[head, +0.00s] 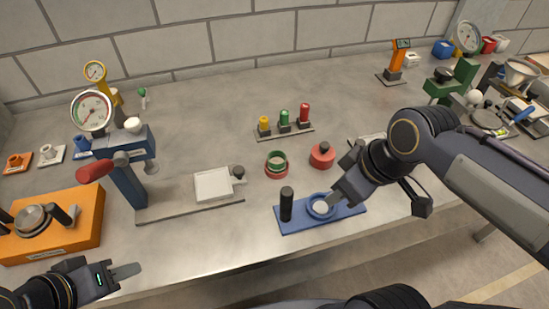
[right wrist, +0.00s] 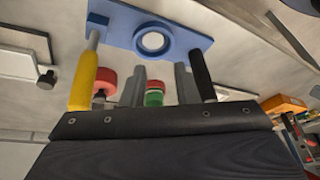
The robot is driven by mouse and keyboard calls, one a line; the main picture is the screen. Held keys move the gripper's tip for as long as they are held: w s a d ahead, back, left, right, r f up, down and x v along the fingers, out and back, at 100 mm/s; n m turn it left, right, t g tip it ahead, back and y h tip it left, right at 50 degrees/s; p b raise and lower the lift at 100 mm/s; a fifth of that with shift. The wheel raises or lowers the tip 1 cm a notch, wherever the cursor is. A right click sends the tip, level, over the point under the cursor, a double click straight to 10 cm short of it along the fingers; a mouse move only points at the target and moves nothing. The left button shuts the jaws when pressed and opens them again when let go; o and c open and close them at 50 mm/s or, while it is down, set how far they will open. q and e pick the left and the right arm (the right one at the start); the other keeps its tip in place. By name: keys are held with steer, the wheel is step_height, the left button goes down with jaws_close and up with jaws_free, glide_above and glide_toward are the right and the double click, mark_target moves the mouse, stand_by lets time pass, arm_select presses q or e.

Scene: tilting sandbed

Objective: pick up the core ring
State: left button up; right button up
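No ring is marked as the core ring, and I cannot tell which one it is. A green ring with red bands (head: 277,160) stands on the table; it also shows between my fingers in the right wrist view (right wrist: 155,94). A blue ring with a pale middle (head: 320,207) sits on a blue plate (head: 300,225), which is at the top of the right wrist view (right wrist: 185,40). My right gripper (head: 343,192) is at the plate's right part, its two grey fingers (right wrist: 160,75) apart and empty. My left gripper (head: 122,272) is at the front left, away from both rings.
A black handle (head: 286,205) stands on the plate; a yellow handle (right wrist: 93,82) shows in the wrist view. A red weight (head: 322,156) stands beside the green ring. A rack of coloured plugs (head: 284,128) is behind. A white tray (head: 213,185) is left.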

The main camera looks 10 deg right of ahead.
steer(key=w+a+r+n+g+h, duration=0.2)
steer(key=w+a+n, duration=0.1)
steer(key=w+n, duration=0.55)
steer(key=n+g, duration=0.1)
steer(key=n, duration=0.7)
glide_toward(282, 161)
steer(key=s+a, duration=0.1)
steer(key=s+a+r, duration=0.1)
steer(key=s, duration=0.1)
steer(key=shift+s+a+h+b, duration=0.1)
steer(key=shift+h+b, duration=0.3)
steer(key=f, duration=0.7)
steer(key=shift+w+d+f, duration=0.15)
steer(key=shift+w+d, duration=0.05)
steer(key=shift+d, duration=0.15)
jaws_close()
